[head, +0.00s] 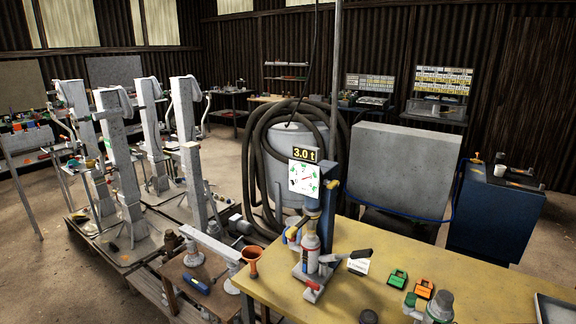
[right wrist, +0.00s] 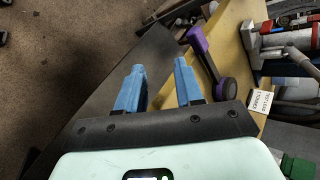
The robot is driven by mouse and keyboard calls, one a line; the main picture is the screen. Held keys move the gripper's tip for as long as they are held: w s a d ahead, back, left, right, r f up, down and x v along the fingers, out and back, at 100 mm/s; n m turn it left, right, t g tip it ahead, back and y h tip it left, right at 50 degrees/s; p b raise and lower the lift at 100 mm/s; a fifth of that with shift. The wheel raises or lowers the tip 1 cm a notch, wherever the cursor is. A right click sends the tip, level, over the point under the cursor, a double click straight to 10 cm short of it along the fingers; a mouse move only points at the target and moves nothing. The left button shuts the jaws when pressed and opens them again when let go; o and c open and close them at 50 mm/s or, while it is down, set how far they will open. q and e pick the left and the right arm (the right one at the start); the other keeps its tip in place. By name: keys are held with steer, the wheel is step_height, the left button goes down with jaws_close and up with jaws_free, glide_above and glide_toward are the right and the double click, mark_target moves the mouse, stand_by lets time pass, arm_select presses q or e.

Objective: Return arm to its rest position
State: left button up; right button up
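My right gripper (right wrist: 160,68) shows in the right wrist view with two blue fingers standing apart. Nothing is between them, and the gripper is open and empty. It is seen over a dark flat surface and brown floor, beside the yellow table edge (right wrist: 233,62). A purple-handled thing with a dark end (right wrist: 203,50) lies just right of the fingers, apart from them as far as I can tell. Neither of my grippers shows in the head view, and my left gripper is in no view.
The yellow table (head: 400,248) carries a blue press with a gauge (head: 303,180), a white card (head: 358,266), a green box (head: 398,278) and an orange box (head: 424,289). A small wooden bench (head: 195,275) and grey landing legs (head: 120,160) stand left. Open floor (head: 30,270) lies far left.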

steer(key=s+a+f+g+h+p, duration=0.1)
steer(key=s+f+g, duration=0.1)
steer(key=s+f, duration=0.3)
steer(key=s+a+f+g+h, duration=0.1)
steer(key=s+a+f, duration=0.1)
steer(key=f, duration=0.5)
arm_select(q)
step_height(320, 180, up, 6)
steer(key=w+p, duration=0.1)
steer(key=p, duration=0.3)
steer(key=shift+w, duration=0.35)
arm_select(e)
steer(key=s+a+f+n+g+h, duration=0.1)
steer(key=s+a+f+n, duration=0.1)
steer(key=s, duration=0.5)
steer(key=s+a+f+n+g, duration=0.1)
steer(key=s+a+f+n, duration=0.2)
steer(key=s, duration=0.5)
steer(key=s+a+f+n+g+h, duration=0.1)
steer(key=s+a+f, duration=0.3)
steer(key=s, duration=0.4)
steer(key=shift+a+f+n+h, duration=0.15)
steer(key=shift+f+n+h, duration=0.15)
steer(key=shift+f+n, duration=0.5)
